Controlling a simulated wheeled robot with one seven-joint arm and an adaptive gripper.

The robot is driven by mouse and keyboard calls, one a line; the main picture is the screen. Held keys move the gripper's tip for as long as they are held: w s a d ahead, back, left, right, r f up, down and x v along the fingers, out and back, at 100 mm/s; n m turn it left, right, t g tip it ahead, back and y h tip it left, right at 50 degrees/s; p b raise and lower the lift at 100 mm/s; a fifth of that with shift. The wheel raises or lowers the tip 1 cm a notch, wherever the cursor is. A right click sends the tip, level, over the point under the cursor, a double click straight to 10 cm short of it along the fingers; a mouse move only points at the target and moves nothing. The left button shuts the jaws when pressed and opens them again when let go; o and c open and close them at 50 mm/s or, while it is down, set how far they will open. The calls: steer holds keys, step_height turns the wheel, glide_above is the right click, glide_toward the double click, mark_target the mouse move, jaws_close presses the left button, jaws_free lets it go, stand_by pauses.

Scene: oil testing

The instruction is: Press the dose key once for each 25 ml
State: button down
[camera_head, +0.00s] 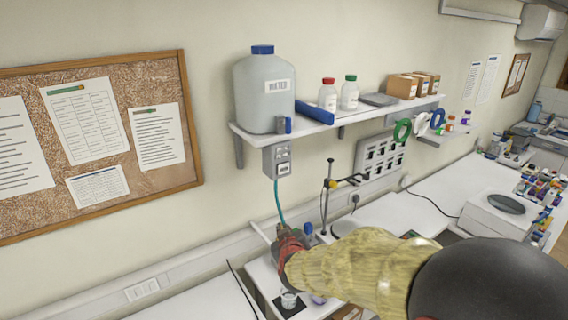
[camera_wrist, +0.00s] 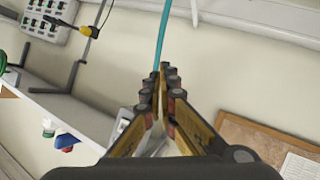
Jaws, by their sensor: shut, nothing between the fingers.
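A grey box (camera_head: 278,158) with small panels hangs under the wall shelf, below the water container (camera_head: 263,92). The dose key is too small to make out on it. A teal tube (camera_head: 279,200) runs down from the box. A clear beaker (camera_head: 288,299) stands on a black pad (camera_head: 278,309) on the bench below. My gripper (camera_head: 285,238) is below the box, near the tube's lower part and above the beaker. In the wrist view its fingers (camera_wrist: 166,78) are together and empty, with the teal tube (camera_wrist: 162,35) beyond the tips.
The shelf (camera_head: 350,118) carries bottles and boxes, with green and white rings hanging at its right. A stand (camera_head: 327,195) with a yellow-black clamp is right of my gripper. A switch panel (camera_head: 380,155) is on the wall.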

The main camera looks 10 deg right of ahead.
mark_target(284, 169)
steer(key=w+d+r+n+t+h+p, duration=0.1)
steer(key=d+r+t+h, duration=0.3)
steer(key=r, duration=0.7)
steer(key=w+d+h, duration=0.1)
steer(key=d+h, duration=0.1)
steer(key=d, duration=0.1)
steer(key=shift+w+d+r, duration=0.2)
steer(key=shift+w+d, duration=0.15)
steer(key=shift+w, duration=0.1)
steer(key=w+a+p, duration=0.1)
steer(key=w+a, duration=0.2)
steer(key=w, duration=0.5)
steer(key=shift+a, duration=0.2)
steer(key=shift+w, duration=0.1)
stand_by(0.5)
steer(key=shift+w+a, duration=0.15)
steer(key=shift+w, duration=0.15)
